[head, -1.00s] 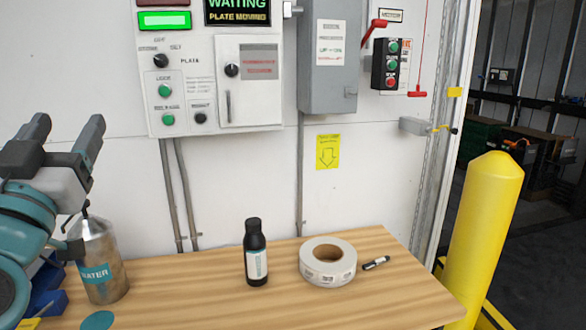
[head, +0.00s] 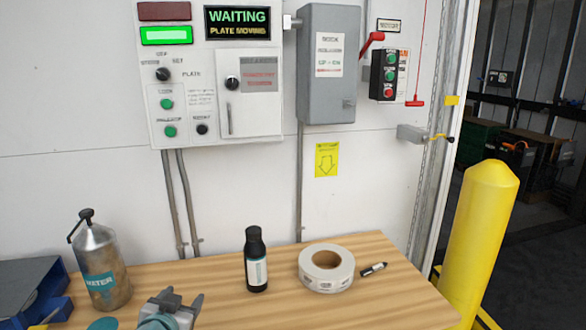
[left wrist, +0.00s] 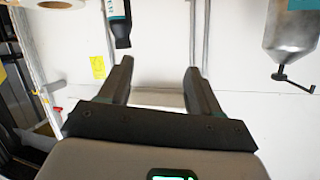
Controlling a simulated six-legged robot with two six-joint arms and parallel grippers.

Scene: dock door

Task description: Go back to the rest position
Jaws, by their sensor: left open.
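My left gripper (head: 178,306) is low at the bottom edge of the head view, in front of the wooden table between the metal can and the black bottle. In the left wrist view its two dark fingers (left wrist: 160,85) stand apart with nothing between them. The wall control panel (head: 215,80) shows a lit green lamp and a sign reading "WAITING, PLATE MOVING". My right gripper is not in view.
A blue bin (head: 50,310) is at the left. A yellow bollard (head: 480,240) stands at the right.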

